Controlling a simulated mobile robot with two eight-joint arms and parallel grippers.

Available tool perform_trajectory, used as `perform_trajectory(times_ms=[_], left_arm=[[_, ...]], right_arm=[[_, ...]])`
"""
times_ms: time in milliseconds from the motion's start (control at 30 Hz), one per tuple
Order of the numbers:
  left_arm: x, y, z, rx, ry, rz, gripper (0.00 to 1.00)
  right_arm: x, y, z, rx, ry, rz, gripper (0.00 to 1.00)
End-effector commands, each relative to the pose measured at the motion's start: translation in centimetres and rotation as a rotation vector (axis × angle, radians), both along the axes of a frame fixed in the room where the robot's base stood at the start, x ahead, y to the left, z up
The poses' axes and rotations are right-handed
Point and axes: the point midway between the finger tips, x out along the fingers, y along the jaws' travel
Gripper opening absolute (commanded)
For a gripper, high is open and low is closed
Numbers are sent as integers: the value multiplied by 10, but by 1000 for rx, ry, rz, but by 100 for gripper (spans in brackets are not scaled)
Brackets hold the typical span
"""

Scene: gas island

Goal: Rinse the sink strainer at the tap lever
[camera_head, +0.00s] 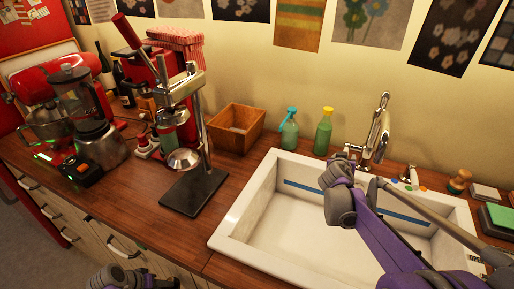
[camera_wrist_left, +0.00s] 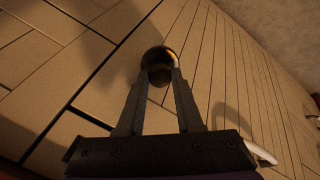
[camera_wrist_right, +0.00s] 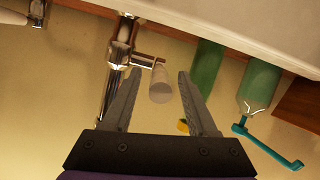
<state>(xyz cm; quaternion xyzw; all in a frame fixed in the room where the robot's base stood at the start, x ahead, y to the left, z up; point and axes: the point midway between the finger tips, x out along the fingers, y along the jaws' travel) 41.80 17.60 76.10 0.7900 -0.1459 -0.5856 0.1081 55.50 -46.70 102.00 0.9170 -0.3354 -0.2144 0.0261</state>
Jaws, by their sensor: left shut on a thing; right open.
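My left gripper (camera_wrist_left: 158,80) is shut on a small round metallic strainer (camera_wrist_left: 157,60), held at the fingertips in the left wrist view. In the head view only part of my left wrist shows at the bottom left edge, and the strainer is out of sight. My right gripper (camera_wrist_right: 153,82) is open, with the pale round end of the tap lever (camera_wrist_right: 160,84) between its fingers in the right wrist view. Contact is not clear. The chrome tap (camera_head: 377,130) stands behind the white sink (camera_head: 238,222). My right arm crosses over the sink and hides part of it.
A green bottle with a blue sprayer (camera_head: 290,130) and a yellow-capped bottle (camera_head: 324,132) stand left of the tap. A wooden box (camera_head: 236,128) and a lever press (camera_head: 200,120) are further left. Several small items and a green sponge (camera_head: 500,218) lie at the right.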

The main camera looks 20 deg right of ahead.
Motion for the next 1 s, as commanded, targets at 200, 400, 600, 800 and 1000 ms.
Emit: perform_trajectory(times_ms=[200, 400, 600, 800, 1000], left_arm=[[0, 0, 0, 0, 0, 0, 0], [0, 0, 0, 0, 0, 0, 0], [0, 0, 0, 0, 0, 0, 0], [0, 0, 0, 0, 0, 0, 0], [0, 0, 0, 0, 0, 0, 0]], right_arm=[[5, -5, -3, 1, -1, 0, 58], [5, -5, -3, 0, 0, 0, 55], [5, -5, -3, 0, 0, 0, 19], [5, -5, -3, 0, 0, 0, 0], [5, -5, -3, 0, 0, 0, 0]])
